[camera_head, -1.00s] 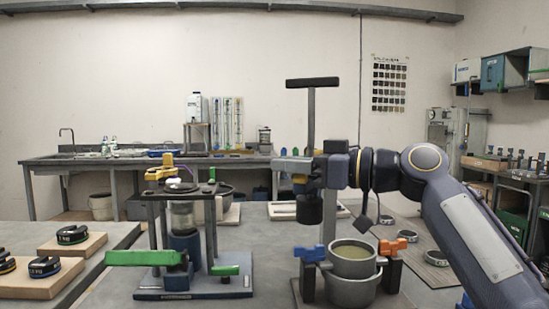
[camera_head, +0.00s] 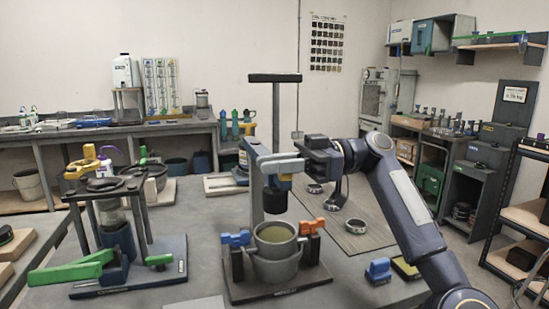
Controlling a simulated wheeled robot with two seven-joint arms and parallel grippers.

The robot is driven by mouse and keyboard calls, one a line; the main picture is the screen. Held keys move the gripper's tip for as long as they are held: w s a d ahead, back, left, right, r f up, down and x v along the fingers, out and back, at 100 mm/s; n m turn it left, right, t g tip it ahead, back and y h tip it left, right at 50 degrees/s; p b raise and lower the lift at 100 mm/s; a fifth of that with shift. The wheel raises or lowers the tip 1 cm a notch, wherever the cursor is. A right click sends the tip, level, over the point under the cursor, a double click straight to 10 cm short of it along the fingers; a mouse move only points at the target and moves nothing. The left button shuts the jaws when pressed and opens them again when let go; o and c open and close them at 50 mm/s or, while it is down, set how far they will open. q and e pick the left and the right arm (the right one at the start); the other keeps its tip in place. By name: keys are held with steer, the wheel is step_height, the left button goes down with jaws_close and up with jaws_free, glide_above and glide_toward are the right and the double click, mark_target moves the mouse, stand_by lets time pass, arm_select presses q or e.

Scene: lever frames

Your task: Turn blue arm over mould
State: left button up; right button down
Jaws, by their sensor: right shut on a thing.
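My right gripper (camera_head: 290,160) reaches in from the right and is shut on the blue arm near the rod; the exact contact is partly hidden. My left gripper is not in view.
A blue clamp (camera_head: 236,239) and an orange clamp (camera_head: 311,227) flank the mould. A second frame with green handles (camera_head: 75,268) stands at left. A blue block (camera_head: 378,270) lies at right under my arm. Shelving (camera_head: 520,215) stands far right.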

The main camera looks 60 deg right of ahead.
steer(key=shift+s+d+r, duration=0.1)
steer(key=shift+d, duration=0.05)
steer(key=c, duration=1.6)
jaws_free()
steer(key=shift+s+d, duration=0.1)
steer(key=shift+s, duration=0.05)
steer(key=p+v, duration=0.2)
steer(key=v, duration=0.5)
steer(key=shift+s+d, duration=0.2)
steer(key=shift+d, duration=0.05)
